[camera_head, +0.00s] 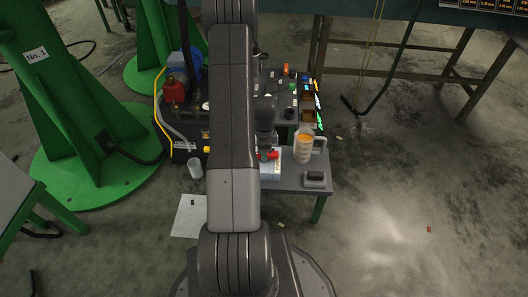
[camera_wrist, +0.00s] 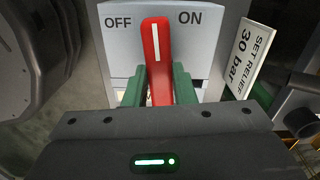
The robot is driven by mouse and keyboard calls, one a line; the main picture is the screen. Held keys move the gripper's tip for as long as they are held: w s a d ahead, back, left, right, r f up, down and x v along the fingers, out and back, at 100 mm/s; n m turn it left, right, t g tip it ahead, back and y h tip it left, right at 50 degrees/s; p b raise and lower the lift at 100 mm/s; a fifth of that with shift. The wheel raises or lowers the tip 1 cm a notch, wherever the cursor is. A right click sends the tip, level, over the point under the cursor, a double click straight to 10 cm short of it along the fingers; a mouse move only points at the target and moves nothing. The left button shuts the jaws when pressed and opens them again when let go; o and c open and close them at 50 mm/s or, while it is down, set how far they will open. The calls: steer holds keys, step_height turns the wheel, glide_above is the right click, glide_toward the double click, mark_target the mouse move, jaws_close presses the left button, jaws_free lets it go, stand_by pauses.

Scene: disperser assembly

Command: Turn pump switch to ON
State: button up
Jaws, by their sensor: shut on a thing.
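The pump switch has a red lever (camera_wrist: 155,50) with a white stripe, on a pale grey box (camera_wrist: 118,62) marked OFF at left and ON at right. The lever stands nearly upright in the wrist view, its top between the two words. My gripper (camera_wrist: 159,86) is shut on the lever, one green finger on each side. In the head view, the red lever (camera_head: 270,155) and the box (camera_head: 270,174) show just right of my arm, which hides part of them.
A plate reading "SET RELIEF 30 bar" (camera_wrist: 251,55) is close at right in the wrist view. In the head view, a beaker of orange liquid (camera_head: 303,146) stands right of the switch on the small table (camera_head: 285,186).

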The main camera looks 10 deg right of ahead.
steer(key=shift+m, duration=0.5)
steer(key=o, duration=1)
steer(key=shift+r, duration=0.15)
step_height(320, 180, up, 14)
steer(key=p, duration=0.4)
steer(key=shift+f, duration=0.2)
steer(key=shift+f, duration=0.15)
step_height(320, 180, down, 14)
steer(key=b, duration=0.4)
steer(key=shift+r, duration=0.2)
